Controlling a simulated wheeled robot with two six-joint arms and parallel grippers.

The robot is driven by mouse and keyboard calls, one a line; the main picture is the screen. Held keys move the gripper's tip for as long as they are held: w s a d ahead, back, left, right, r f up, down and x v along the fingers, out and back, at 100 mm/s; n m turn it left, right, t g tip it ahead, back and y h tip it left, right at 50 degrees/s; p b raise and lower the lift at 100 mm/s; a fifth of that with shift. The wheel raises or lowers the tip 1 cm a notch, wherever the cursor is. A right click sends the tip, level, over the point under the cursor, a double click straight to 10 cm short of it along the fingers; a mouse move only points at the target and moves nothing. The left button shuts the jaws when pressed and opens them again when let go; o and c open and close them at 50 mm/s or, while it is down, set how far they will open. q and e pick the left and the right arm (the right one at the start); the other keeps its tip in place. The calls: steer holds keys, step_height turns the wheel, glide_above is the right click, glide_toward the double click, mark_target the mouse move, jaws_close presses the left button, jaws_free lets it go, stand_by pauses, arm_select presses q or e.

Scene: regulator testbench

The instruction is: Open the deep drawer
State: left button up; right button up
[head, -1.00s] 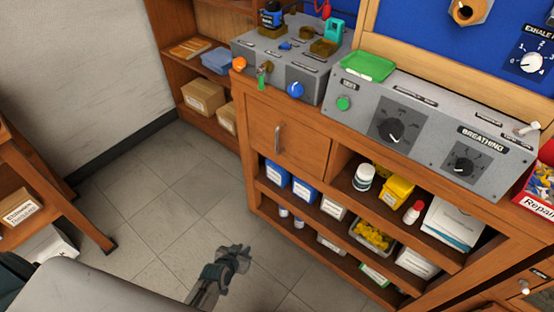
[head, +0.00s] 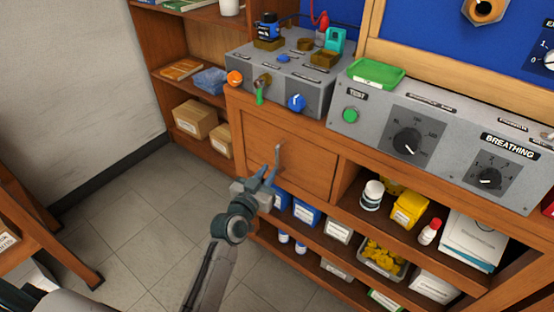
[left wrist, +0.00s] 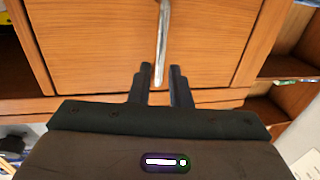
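The wooden drawer front (head: 307,166) sits in the bench below the grey test consoles and looks closed. It has a vertical metal handle (head: 279,158), which also shows in the left wrist view (left wrist: 162,40). My left gripper (head: 268,175) is just in front of the lower end of the handle. In the left wrist view its two dark fingers (left wrist: 160,86) are apart, with the handle's lower end in line with the gap between them. I cannot tell whether the handle is between the fingertips or just beyond them. My right gripper is not in view.
Open shelves (head: 365,225) with boxes and bottles lie right of and below the drawer. The grey console (head: 425,140) and a green tray (head: 376,73) stand on top. A wooden shelf unit with cardboard boxes (head: 195,119) is at the back left. The tiled floor (head: 130,215) is clear.

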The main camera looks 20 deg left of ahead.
mark_target(276, 161)
arm_select(q)
steer(key=w, duration=0.4)
steer(key=w+d, duration=0.1)
steer(key=w, duration=0.1)
steer(key=shift+w, duration=0.15)
steer(key=shift+c, duration=0.3)
jaws_close()
